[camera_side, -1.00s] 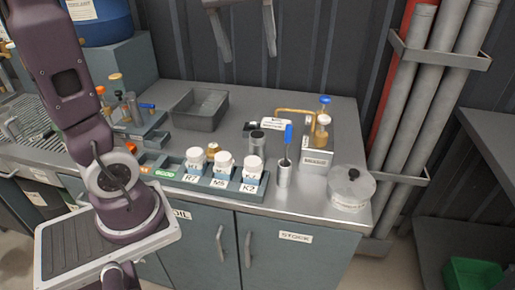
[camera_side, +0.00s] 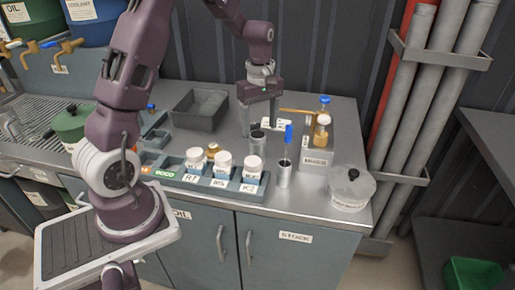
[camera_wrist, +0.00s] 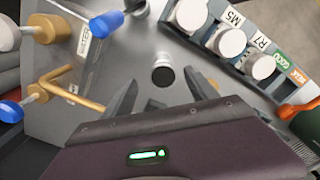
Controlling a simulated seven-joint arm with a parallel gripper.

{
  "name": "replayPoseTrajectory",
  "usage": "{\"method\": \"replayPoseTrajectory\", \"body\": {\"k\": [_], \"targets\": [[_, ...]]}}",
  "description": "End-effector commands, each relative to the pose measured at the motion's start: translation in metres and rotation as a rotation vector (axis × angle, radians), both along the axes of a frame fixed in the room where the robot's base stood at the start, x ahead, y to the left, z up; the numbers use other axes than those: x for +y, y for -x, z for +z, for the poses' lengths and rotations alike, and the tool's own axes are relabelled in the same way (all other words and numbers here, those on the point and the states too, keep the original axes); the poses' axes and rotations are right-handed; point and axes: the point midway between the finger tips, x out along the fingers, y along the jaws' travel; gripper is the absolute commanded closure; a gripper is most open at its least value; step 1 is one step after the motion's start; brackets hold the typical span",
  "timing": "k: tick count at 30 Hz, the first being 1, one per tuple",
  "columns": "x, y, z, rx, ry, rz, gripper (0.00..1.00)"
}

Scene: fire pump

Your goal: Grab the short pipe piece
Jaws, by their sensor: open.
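The short pipe piece (camera_side: 257,143) is a small grey upright cylinder with a dark open top, standing on the metal bench top. In the wrist view my gripper (camera_wrist: 162,92) has one finger on each side of the view toward the pipe, with nothing between the fingers. I cannot tell whether the tips reach down to the pipe's height.
A metal cup (camera_side: 284,176) with a blue-handled tool stands close to the right. A rack with white-capped jars (camera_side: 222,165) stands in front left. Behind right is a labelled block (camera_side: 316,156) with a bent brass pipe (camera_side: 298,112). A grey tray (camera_side: 199,110) lies back left.

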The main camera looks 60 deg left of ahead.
Motion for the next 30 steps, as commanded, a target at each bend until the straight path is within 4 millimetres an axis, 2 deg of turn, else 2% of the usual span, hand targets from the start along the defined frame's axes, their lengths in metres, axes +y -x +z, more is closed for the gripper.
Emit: {"method": "replayPoseTrajectory", "body": {"k": [1, 3, 8, 15, 18, 24, 26, 30], "targets": [[0.0, 0.002, -0.016, 0.006, 0.004, 0.001, 0.33], [0.0, 0.001, -0.031, 0.003, 0.002, 0.0, 0.33], [0.001, 0.001, -0.052, 0.0, 0.001, 0.0, 0.33], [0.004, 0.005, -0.095, 0.0, 0.0, 0.0, 0.33], [0.004, 0.005, -0.104, -0.002, -0.001, -0.002, 0.33], [0.004, 0.004, -0.105, -0.004, -0.002, -0.002, 0.33], [0.004, 0.004, -0.105, -0.004, -0.002, -0.002, 0.43], [0.004, 0.004, -0.105, -0.003, -0.002, -0.002, 0.7]]}}
